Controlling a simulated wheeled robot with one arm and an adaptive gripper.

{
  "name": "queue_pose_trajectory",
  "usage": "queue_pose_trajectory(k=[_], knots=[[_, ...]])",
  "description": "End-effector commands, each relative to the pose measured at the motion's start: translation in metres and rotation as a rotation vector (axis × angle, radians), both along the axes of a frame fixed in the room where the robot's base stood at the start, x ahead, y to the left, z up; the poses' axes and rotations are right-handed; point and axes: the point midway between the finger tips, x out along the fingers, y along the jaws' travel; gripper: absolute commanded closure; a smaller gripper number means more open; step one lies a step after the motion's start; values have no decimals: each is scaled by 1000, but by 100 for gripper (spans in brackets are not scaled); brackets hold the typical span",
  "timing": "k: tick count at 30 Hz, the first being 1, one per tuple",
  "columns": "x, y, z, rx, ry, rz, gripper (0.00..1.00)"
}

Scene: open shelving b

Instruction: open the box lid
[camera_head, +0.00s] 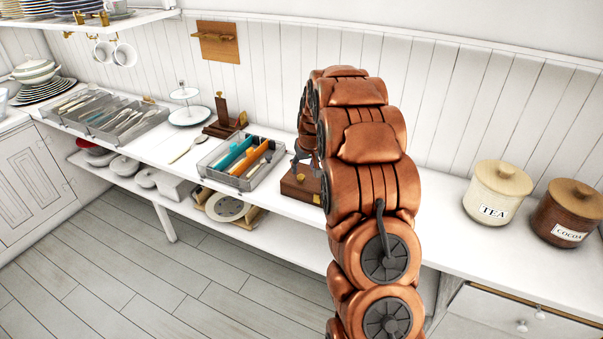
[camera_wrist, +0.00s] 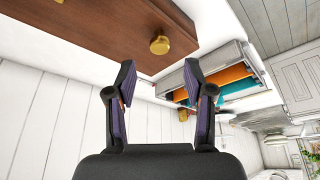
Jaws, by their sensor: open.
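A dark brown wooden box (camera_head: 299,188) with a small brass knob stands on the white counter, just left of my arm in the head view. In the wrist view the box (camera_wrist: 95,22) fills the upper left, and its brass knob (camera_wrist: 159,45) shows between and beyond my fingertips. The box looks closed, though my arm hides part of it. My gripper (camera_wrist: 163,82) is open and empty, its two fingers apart, with a gap between them and the knob. In the head view my gripper (camera_head: 304,158) is just above the box, partly hidden by my arm.
A grey tray (camera_head: 232,182) with orange and teal utensils sits left of the box. Further left are a brown wooden item (camera_head: 222,122) with an upright panel, a spoon (camera_head: 188,149) and a cutlery tray (camera_head: 88,132). Tea (camera_head: 492,205) and cocoa (camera_head: 566,218) jars stand right.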

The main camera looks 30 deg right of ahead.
Motion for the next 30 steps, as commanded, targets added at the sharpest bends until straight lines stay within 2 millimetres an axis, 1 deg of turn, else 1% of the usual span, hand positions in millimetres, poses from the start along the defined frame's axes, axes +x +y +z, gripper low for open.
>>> queue_pose_trajectory(k=[9, 12, 18, 25, 26, 30], knots=[[13, -3, -33, 2, 3, 0, 47], [17, -4, -41, 0, 0, 0, 47], [21, -5, -50, -2, -3, 0, 47], [22, -5, -51, -2, -3, 0, 47], [22, -5, -51, -2, -3, 0, 49], [21, -5, -51, -2, -3, 0, 64]])
